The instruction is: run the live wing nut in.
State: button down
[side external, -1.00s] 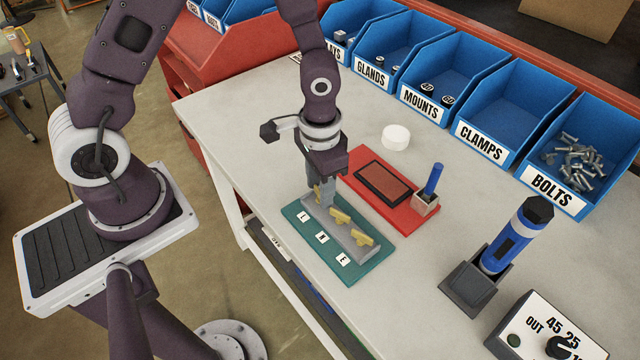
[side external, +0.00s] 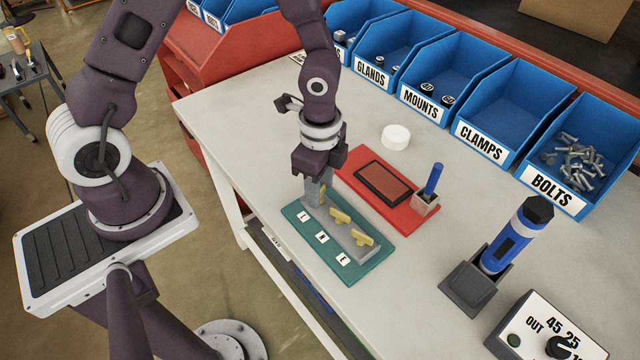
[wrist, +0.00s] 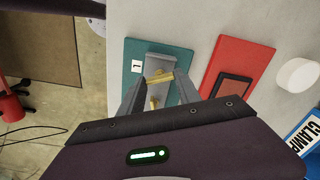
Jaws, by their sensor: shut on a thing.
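The teal board (side external: 350,276) carries a grey terminal block with three brass wing nuts, beside labels L, N and E. The live wing nut (side external: 321,198) is at the L end, partly hidden by my gripper (side external: 316,192). My gripper points down over it, shut on its wings. In the wrist view, the live wing nut (wrist: 158,77) shows between my fingertips (wrist: 155,80), next to the L label (wrist: 137,66). The middle wing nut (side external: 340,216) and the E wing nut (side external: 362,238) stand free. How far the live nut is down its stud is hidden.
A red board (side external: 349,187) with a dark framed pad and a blue pen-like tool (side external: 433,180) in a holder lies just behind the teal board. A white round piece (side external: 396,137) is farther back.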

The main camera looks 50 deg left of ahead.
jog(key=m, duration=0.5)
jog(key=shift+w+m, duration=0.1)
jog(key=shift+m, duration=0.2)
jog(key=m, duration=0.9)
jog(key=shift+m, duration=2.3)
jog(key=c, duration=0.8)
grip_release()
jog(key=shift+c, duration=0.2)
